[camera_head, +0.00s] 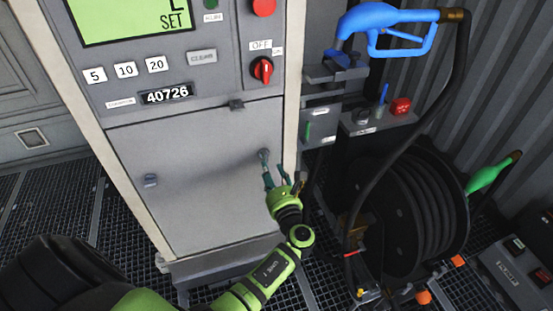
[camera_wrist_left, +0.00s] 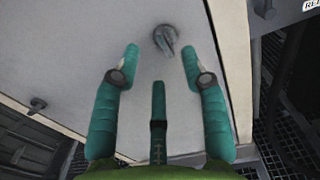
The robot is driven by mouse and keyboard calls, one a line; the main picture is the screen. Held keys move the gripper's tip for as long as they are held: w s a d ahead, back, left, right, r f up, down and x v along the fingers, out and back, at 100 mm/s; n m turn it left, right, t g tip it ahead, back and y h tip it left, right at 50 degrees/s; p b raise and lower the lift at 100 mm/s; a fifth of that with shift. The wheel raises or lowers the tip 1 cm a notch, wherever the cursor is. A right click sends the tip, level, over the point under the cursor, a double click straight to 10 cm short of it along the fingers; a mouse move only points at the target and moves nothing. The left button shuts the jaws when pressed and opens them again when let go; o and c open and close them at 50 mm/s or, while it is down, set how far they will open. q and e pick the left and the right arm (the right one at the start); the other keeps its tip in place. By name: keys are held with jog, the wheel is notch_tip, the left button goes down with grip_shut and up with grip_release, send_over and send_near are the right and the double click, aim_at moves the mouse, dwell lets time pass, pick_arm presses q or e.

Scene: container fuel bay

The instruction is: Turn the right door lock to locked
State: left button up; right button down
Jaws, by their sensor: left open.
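The right door lock (camera_head: 263,154) is a small grey knob near the upper right edge of the grey cabinet door (camera_head: 205,205). In the left wrist view the lock (camera_wrist_left: 165,41) has a round base and a lever slanting downward to the right. My left gripper (camera_head: 275,172) has teal fingers and is open, just in front of and below the lock. In the left wrist view the gripper (camera_wrist_left: 160,54) has its fingers spread apart, the lock beyond their tips, with nothing between them. The left door lock (camera_head: 150,180) shows as a small blue-grey piece. My right gripper is not in view.
Above the door is a panel with a red rotary switch (camera_head: 262,70) and a green display (camera_head: 130,18). To the right are a blue fuel nozzle (camera_head: 385,22) and a black hose reel (camera_head: 405,210). A black tyre (camera_head: 60,275) lies lower left.

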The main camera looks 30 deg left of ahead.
aim_at(265, 159)
pick_arm(q)
jog(key=x, duration=0.6)
jog(key=shift+f+p, duration=0.1)
jog(key=shift+p, duration=0.2)
grip_shut()
